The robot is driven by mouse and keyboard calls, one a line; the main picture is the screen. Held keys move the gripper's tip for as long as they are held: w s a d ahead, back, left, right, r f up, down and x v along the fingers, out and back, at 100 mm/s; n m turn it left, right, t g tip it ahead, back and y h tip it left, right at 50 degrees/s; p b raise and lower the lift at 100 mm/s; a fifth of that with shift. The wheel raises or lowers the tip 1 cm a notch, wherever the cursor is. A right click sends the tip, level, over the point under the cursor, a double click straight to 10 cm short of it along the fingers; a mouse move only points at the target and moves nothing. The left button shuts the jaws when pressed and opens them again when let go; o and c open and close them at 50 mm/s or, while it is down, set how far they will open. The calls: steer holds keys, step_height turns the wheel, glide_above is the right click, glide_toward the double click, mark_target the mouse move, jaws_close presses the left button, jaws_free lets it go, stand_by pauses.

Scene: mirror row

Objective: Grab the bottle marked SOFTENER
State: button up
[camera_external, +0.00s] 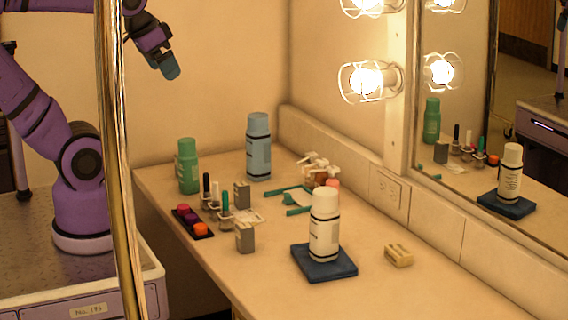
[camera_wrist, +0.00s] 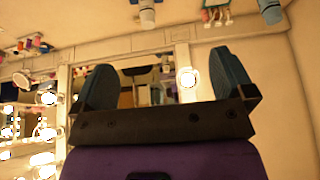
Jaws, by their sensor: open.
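Three bottles stand upright on the counter (camera_external: 350,291): a green one (camera_external: 188,168) at the back left, a blue one (camera_external: 258,150) near the back corner, and a white one (camera_external: 324,230) on a dark blue mat (camera_external: 338,268). Their label text is too small to read, so I cannot tell which is marked SOFTENER. The white bottle (camera_wrist: 147,14) and the blue bottle (camera_wrist: 270,11) also show, partly cut off, at the top of the wrist view. My gripper (camera_external: 168,66) is raised above and left of the counter, apart from all bottles. In the wrist view its jaws (camera_wrist: 165,80) are spread and empty.
Nail polish bottles (camera_external: 213,194), a dark palette (camera_external: 192,222) and small grey boxes (camera_external: 244,237) crowd the counter's left. Teal items (camera_external: 293,200) lie mid-counter. A tan block (camera_external: 398,255) sits right of the mat. The mirror (camera_external: 468,170) repeats several objects. A brass pole (camera_external: 118,150) stands in the foreground.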

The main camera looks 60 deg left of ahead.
steer(key=w+a+r+y, duration=0.1)
steer(key=w+a, duration=0.2)
steer(key=w, duration=0.5)
steer(key=w+a+r, duration=0.2)
steer(key=w, duration=0.5)
steer(key=w+a+f, duration=0.2)
steer(key=w+a, duration=0.4)
steer(key=w, duration=0.2)
steer(key=w+a+f, duration=0.3)
steer(key=w+a, duration=0.3)
steer(key=w, duration=0.2)
steer(key=n, duration=0.2)
glide_toward(257, 115)
steer(key=f, duration=0.1)
steer(key=shift+t, duration=0.3)
steer(key=x, duration=0.4)
steer(key=shift+a+f, duration=0.25)
steer(key=shift+f, duration=0.15)
steer(key=shift+d+x, duration=0.2)
steer(key=shift+x, duration=2.5)
steer(key=shift+w+r, duration=0.1)
steer(key=c, duration=1.8)
